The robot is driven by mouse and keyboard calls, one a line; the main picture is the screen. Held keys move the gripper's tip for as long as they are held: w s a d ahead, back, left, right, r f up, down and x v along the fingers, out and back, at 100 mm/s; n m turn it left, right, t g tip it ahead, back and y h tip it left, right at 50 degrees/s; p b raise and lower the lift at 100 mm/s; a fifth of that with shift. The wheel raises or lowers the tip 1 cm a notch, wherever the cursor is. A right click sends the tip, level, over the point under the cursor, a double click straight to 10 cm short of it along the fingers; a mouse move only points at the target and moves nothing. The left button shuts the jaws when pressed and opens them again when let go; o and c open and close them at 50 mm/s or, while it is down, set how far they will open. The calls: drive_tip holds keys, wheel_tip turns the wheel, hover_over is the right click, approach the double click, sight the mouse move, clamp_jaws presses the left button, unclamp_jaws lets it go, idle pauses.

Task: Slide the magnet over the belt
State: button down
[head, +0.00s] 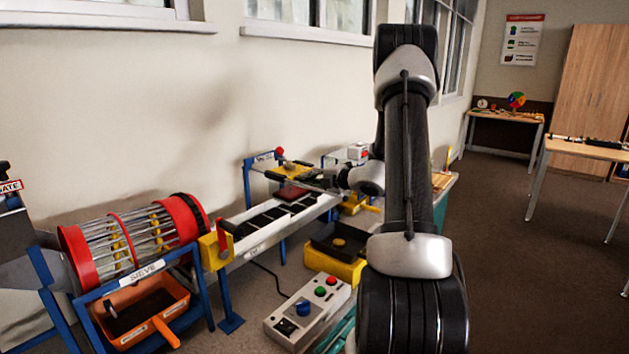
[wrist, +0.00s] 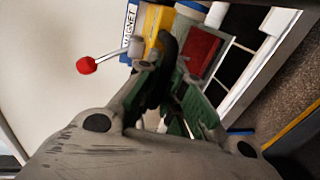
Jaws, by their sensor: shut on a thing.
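The magnet is a dark red block (head: 290,193) under a yellow plate (head: 296,171). In the wrist view its red face (wrist: 203,50) shows beside the belt's dark panels. My gripper (head: 327,181) is at the magnet's right side in the head view, small and partly behind my arm. In the wrist view my gripper (wrist: 167,75) is shut around a dark curved piece that looks like the magnet's handle; the fingers hide part of it. The belt (head: 262,222), with black panels and pale rails, runs below the magnet towards the sieve.
A red-knobbed lever (wrist: 86,65) stands near the MAGNET sign (wrist: 130,24). The red sieve drum (head: 135,236) is at the belt's left end, above an orange bin (head: 140,308). A black tray (head: 338,240) on a yellow stand and a button box (head: 307,310) sit in front.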

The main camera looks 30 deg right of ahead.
drive_tip(key=shift+w+a, duration=0.1)
drive_tip(key=shift+a, duration=0.05)
drive_tip(key=c, duration=1.5)
unclamp_jaws()
drive_tip(key=shift+a, duration=0.1)
drive_tip(key=shift+c, duration=0.2)
drive_tip(key=v, duration=1.2)
drive_tip(key=shift+f, duration=0.1)
